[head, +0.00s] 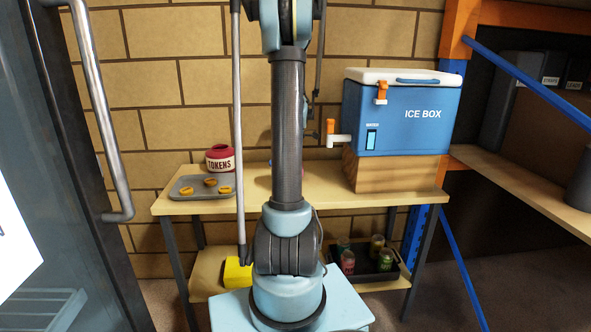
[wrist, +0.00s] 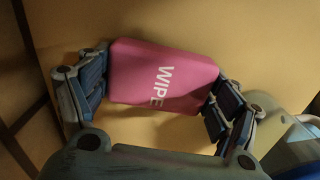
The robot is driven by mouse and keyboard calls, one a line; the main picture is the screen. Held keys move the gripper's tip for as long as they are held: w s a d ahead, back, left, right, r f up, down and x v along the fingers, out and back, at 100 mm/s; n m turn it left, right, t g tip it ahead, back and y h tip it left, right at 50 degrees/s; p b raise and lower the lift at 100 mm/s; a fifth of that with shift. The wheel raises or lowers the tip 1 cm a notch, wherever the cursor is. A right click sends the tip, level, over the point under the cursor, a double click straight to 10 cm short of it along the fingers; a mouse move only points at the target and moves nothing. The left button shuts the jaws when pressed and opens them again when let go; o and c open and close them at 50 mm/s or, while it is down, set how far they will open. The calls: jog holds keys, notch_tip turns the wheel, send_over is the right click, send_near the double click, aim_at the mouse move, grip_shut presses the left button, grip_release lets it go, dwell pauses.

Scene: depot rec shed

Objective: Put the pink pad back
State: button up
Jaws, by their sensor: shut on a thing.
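The pink pad (wrist: 140,65), marked "WIPE" in white, shows in the middle of the wrist view. My gripper (wrist: 163,80) is shut on it, with one blue-grey finger at each side. Behind the pad is a plain tan surface; I cannot tell whether the pad touches it. In the head view my arm stands in front of the middle of the table (head: 330,186) and hides the gripper and most or all of the pad.
On the table are a grey tray (head: 183,193) with several small yellow-orange items, a red "TOKENS" jar (head: 220,158) and a blue ice box (head: 400,122) on a wooden block. The lower shelf holds a yellow object (head: 236,272) and a dark tray (head: 391,277) of jars.

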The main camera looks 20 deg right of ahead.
jog(key=shift+f, duration=0.2)
jog(key=o, duration=1.2)
jog(key=shift+o, duration=0.2)
notch_tip(320, 180, up, 18)
jog(key=shift+s, duration=0.35)
jog(key=s+a+m, duration=0.1)
jog(key=s+a, duration=0.1)
jog(key=s+a+m, duration=0.1)
jog(key=s+a, duration=0.2)
jog(key=s+a+f+m, duration=0.1)
jog(key=s+a, duration=0.1)
jog(key=a, duration=0.1)
jog(key=shift+s+f+t, duration=0.1)
jog(key=shift+s+t, duration=0.2)
jog(key=s+a+f+m, duration=0.5)
jog(key=s+f, duration=0.3)
jog(key=s, duration=0.3)
jog(key=s+a+f+m+t, duration=0.1)
jog(key=s+a+f+m, duration=0.4)
jog(key=s+a+f, duration=0.3)
jog(key=s+f, duration=0.1)
jog(key=s, duration=0.3)
jog(key=shift+s+f+t, duration=0.15)
jog(key=shift+s+t, duration=0.1)
jog(key=shift+t, duration=0.05)
